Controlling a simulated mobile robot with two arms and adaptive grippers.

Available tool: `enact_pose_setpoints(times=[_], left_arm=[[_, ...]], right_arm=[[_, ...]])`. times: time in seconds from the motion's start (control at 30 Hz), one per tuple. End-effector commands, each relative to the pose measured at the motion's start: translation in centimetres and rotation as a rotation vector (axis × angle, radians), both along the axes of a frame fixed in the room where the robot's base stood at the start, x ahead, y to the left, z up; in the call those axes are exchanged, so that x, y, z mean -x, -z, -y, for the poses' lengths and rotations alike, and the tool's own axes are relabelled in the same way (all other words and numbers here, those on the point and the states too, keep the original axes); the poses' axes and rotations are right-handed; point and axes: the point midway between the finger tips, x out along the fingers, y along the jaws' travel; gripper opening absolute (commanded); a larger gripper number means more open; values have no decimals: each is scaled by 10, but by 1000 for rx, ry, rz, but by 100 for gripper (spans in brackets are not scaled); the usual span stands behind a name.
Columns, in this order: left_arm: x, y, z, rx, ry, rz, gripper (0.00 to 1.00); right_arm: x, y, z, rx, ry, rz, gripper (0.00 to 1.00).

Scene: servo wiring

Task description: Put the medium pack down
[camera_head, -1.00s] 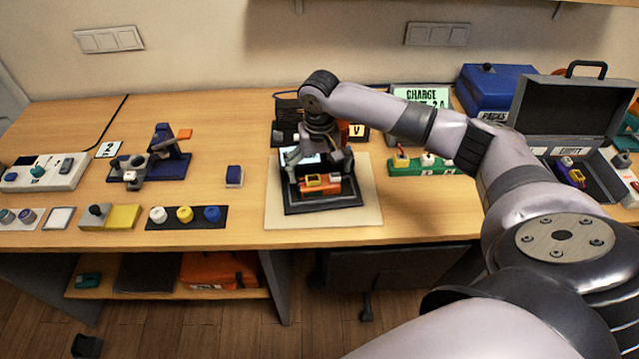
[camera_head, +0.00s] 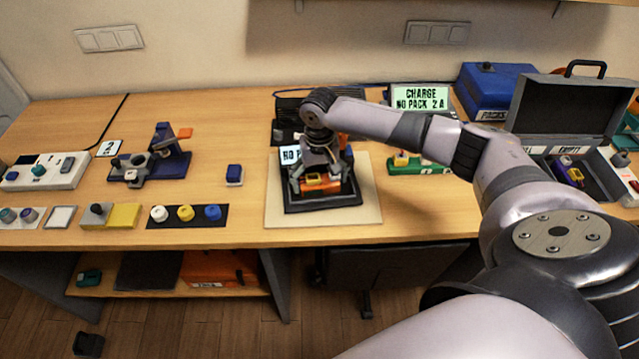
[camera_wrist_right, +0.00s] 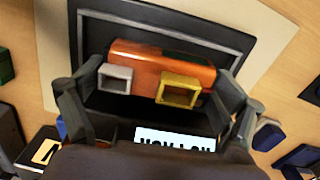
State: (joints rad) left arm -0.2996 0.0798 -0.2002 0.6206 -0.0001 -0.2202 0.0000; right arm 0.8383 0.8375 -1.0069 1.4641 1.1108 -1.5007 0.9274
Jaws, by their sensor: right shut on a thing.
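The medium pack, an orange block (camera_head: 318,182) with a grey and a yellow socket on one end, is at the black tray (camera_head: 338,205) on the beige mat. My right gripper (camera_head: 319,184) has come down from behind and its fingers are at both ends of the pack. In the right wrist view the pack (camera_wrist_right: 165,72) sits between the two fingers, over the dark tray (camera_wrist_right: 215,32). I cannot tell whether its underside touches the tray. The gripper hides part of a small display behind it. My left gripper is not in view.
The beige mat (camera_head: 280,205) has bare margins around the tray. An open dark case (camera_head: 570,110) is at the far right.

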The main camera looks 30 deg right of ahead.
Motion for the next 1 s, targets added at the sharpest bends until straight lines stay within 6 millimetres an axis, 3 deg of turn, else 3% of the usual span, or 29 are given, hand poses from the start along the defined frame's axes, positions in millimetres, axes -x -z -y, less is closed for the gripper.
enact_pose_setpoints(times=[0.43, 0.63, 0.77, 1.0], left_arm=[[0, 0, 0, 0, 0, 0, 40], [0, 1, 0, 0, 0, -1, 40], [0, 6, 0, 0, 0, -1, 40], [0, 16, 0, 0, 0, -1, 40]], right_arm=[[-1, -1, 1, 1, 1, 3, 39], [-1, -5, 1, 0, 1, 3, 38], [-2, -22, 1, 0, 1, 7, 38], [-2, -69, 0, -1, 1, 7, 38]])
